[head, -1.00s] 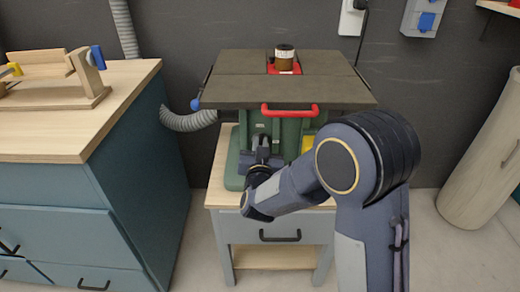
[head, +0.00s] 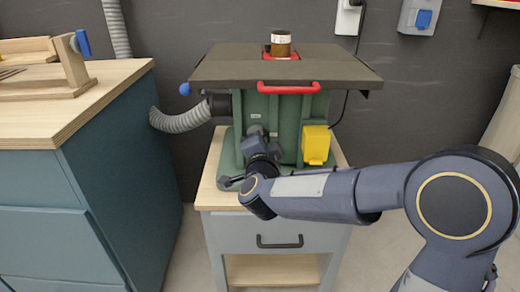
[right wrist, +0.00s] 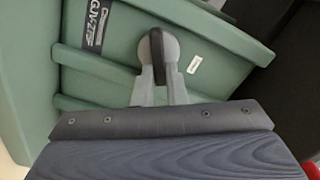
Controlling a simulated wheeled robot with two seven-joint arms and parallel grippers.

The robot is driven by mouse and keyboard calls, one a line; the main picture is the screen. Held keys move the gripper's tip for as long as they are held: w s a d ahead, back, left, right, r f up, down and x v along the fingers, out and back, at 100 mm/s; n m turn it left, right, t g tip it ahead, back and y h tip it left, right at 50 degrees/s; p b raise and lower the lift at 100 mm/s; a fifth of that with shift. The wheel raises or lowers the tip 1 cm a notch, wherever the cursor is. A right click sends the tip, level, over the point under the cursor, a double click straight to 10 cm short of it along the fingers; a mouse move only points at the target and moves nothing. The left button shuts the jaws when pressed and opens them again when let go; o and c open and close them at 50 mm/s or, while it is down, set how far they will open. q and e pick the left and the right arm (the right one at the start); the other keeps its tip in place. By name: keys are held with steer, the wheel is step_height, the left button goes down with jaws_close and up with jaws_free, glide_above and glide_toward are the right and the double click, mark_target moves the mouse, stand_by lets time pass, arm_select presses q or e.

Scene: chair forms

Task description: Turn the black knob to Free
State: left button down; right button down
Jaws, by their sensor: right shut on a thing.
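The black knob (right wrist: 157,50) sits on a round grey plate (right wrist: 172,46) on the front of the green machine body (right wrist: 225,45) in the right wrist view. My right gripper (right wrist: 163,82) has its grey fingers at the knob, shut on it. In the right wrist view the knob looks like an upright narrow bar. In the head view my right gripper (head: 256,140) is against the machine's green front (head: 285,115) and hides the knob. No Free marking is readable. My left gripper is not in view.
The machine has a dark tabletop (head: 290,68), a red handle (head: 288,88) and a yellow box (head: 316,145). It stands on a small grey cabinet (head: 300,235). A grey hose (head: 180,120) joins its left side. A blue workbench (head: 100,200) stands at the left.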

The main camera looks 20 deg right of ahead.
steer(key=shift+f+m+b, duration=0.25)
steer(key=shift+m+b, duration=0.95)
steer(key=shift+m, duration=0.2)
steer(key=shift+f+m+b, duration=0.2)
steer(key=shift+m+b, duration=1)
steer(key=shift+m, duration=0.2)
steer(key=c, duration=1.5)
jaws_free()
steer(key=shift+o, duration=0.2)
steer(key=shift+r, duration=0.1)
